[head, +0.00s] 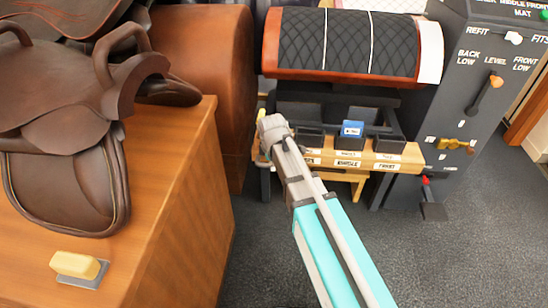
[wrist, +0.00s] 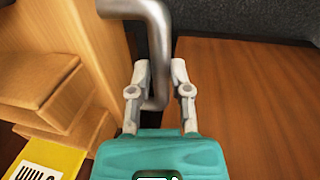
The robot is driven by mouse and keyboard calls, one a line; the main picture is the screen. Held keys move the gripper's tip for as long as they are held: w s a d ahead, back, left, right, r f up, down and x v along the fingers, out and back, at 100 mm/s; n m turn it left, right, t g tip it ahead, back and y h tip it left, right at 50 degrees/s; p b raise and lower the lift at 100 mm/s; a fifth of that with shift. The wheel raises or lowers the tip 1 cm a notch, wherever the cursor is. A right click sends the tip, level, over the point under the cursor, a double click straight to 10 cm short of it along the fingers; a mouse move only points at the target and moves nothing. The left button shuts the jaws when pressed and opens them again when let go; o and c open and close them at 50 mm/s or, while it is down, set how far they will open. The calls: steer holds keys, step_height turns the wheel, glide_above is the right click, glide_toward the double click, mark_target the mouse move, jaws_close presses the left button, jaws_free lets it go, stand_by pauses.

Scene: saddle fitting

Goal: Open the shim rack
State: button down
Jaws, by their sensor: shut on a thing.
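In the wrist view my gripper (wrist: 160,88) is shut around the lower part of a bent grey metal handle (wrist: 158,35). The handle's upper end bends to the left. In the head view my arm reaches to the left end of a low wooden rack with labelled compartments (head: 383,167), which I take for the shim rack. My arm hides its left end, and my fingertips and the handle cannot be made out there.
A wooden bench (head: 175,190) with brown saddles (head: 65,150) and a yellow block (head: 75,263) stands left. A quilted black pad (head: 345,42) lies above the rack. A grey panel with levers (head: 470,110) stands right. In the wrist view, wooden steps (wrist: 40,85) and a yellow card (wrist: 45,160) lie left.

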steer(key=shift+s, duration=0.15)
steer(key=c, duration=0.6)
jaws_free()
steer(key=w, duration=1.3)
steer(key=shift+d, duration=0.2)
steer(key=shift+s+r+p, duration=0.3)
steer(key=shift+r+p, duration=0.6)
step_height(320, 180, up, 12)
steer(key=s+p, duration=0.2)
steer(key=p, duration=1)
steer(key=s+d+r+m+p, duration=0.3)
steer(key=s+d+r+p, duration=0.1)
steer(key=p, duration=0.1)
steer(key=s+d+r+m+p, duration=0.3)
steer(key=s+d+r+p, duration=0.1)
steer(key=d+r+p, duration=0.1)
steer(key=s+d+r+m+g+p, duration=0.1)
steer(key=s+d+r+m+p, duration=0.2)
steer(key=s+d+r+p, duration=0.1)
steer(key=shift+d+r+m+p, duration=0.4)
steer(key=shift+d+r, duration=0.25)
steer(key=shift+r, duration=0.1)
